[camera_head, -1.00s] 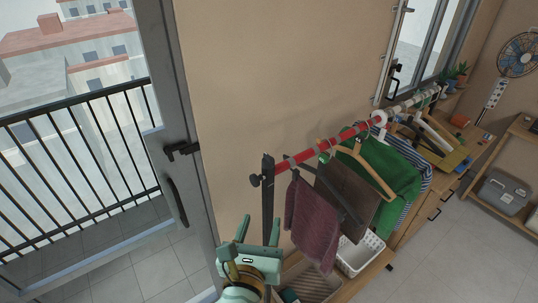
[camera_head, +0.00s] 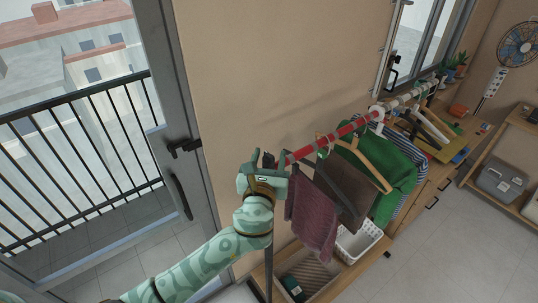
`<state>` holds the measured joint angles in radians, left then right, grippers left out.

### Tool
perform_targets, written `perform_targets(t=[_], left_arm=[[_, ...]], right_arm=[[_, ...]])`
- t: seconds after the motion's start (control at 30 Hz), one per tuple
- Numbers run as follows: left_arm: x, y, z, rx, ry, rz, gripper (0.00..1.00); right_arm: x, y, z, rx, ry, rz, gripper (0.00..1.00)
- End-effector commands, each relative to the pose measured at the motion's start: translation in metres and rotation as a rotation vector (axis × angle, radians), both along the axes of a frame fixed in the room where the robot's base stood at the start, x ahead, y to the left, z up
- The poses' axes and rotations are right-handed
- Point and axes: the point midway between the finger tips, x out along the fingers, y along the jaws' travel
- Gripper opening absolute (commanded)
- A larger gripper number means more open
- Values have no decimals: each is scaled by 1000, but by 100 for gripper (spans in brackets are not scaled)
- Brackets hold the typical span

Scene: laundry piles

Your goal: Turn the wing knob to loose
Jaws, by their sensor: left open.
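The dark upright post (camera_head: 268,268) of the clothes rack stands near the wall and carries the red end of the rail (camera_head: 338,136). The wing knob, at the left side of the post's top, is hidden behind my left gripper. My left gripper (camera_head: 261,171) is mint green and open, at the top of the post where the knob sits. I cannot tell whether its fingers are around the knob or touch it. My right gripper is not in view.
A maroon towel (camera_head: 312,220), a brown cloth (camera_head: 345,190) and a green garment (camera_head: 388,170) hang just right of the gripper. A white basket (camera_head: 358,244) stands below them. The balcony door (camera_head: 165,110) is at the left. Bare wall lies behind.

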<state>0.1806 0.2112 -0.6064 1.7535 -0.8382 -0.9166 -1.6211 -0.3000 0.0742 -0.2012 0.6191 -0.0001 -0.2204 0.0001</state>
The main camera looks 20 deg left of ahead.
Motion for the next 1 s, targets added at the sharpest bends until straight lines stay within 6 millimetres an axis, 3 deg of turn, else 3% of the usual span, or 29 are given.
perform_targets(t=[0.3,0.47,1.0], left_arm=[[4,1,0,0,0,0,48],[4,1,0,0,0,0,6],[4,2,2,5,0,-125,5]], right_arm=[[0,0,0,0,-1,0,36],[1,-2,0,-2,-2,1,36],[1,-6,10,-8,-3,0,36]])
